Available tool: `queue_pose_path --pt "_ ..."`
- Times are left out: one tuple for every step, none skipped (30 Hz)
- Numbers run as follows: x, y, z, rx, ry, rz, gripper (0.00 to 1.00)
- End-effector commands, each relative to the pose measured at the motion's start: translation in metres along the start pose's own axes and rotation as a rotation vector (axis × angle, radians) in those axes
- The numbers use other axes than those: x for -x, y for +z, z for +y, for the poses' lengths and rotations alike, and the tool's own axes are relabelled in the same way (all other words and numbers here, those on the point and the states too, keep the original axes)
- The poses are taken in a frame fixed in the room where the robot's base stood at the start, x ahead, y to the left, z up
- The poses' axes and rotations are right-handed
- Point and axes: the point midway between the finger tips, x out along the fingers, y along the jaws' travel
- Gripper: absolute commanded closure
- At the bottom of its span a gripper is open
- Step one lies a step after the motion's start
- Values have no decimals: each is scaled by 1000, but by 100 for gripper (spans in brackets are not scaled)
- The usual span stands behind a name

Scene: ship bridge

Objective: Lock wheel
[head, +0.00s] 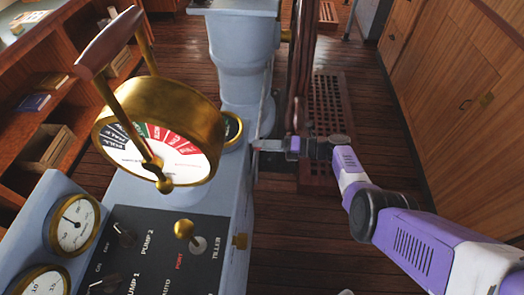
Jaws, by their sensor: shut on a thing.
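The ship's wheel (301,60) is dark reddish wood, seen nearly edge-on at top centre, beside a pale blue-grey pedestal (235,55). My gripper (264,146) reaches in from the right, below the wheel's lower part and beside the right edge of the console. Its fingers point left and are shut on a small thin part by the console's side. That part is too small and hidden to make out clearly. I cannot tell whether it is a wheel lock.
A brass telegraph (158,125) with a long handle stands on the blue-grey console (180,205) at left. The console panel has a brass tiller knob (184,229), pump switches and gauges. Wooden shelves (45,110) stand at left, cabinets (450,70) at right. Plank floor shows between.

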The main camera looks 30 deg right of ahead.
Motion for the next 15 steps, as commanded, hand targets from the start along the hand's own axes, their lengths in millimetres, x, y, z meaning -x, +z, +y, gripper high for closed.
queue_pose_path --pt "0 2 -2 -12 1 2 100" --pt "0 2 -3 -19 1 3 100" --pt "0 2 -4 -27 0 5 100" --pt "-1 3 -5 -32 0 6 100" --pt "-1 3 -5 -36 0 6 100" --pt "-1 4 -5 -39 0 7 100" --pt "-1 4 -6 -42 -1 7 100" --pt "-1 4 -6 -43 -1 7 100" --pt "-1 4 -6 -45 -1 7 100" --pt "-1 4 -6 -46 -2 7 100" --pt "-1 4 -6 -47 -2 7 100" --pt "-1 4 -6 -47 -2 7 100" --pt "-1 4 -6 -47 -3 7 100" --pt "-1 4 -6 -47 -3 6 100" --pt "-1 4 -7 -47 -4 6 100"
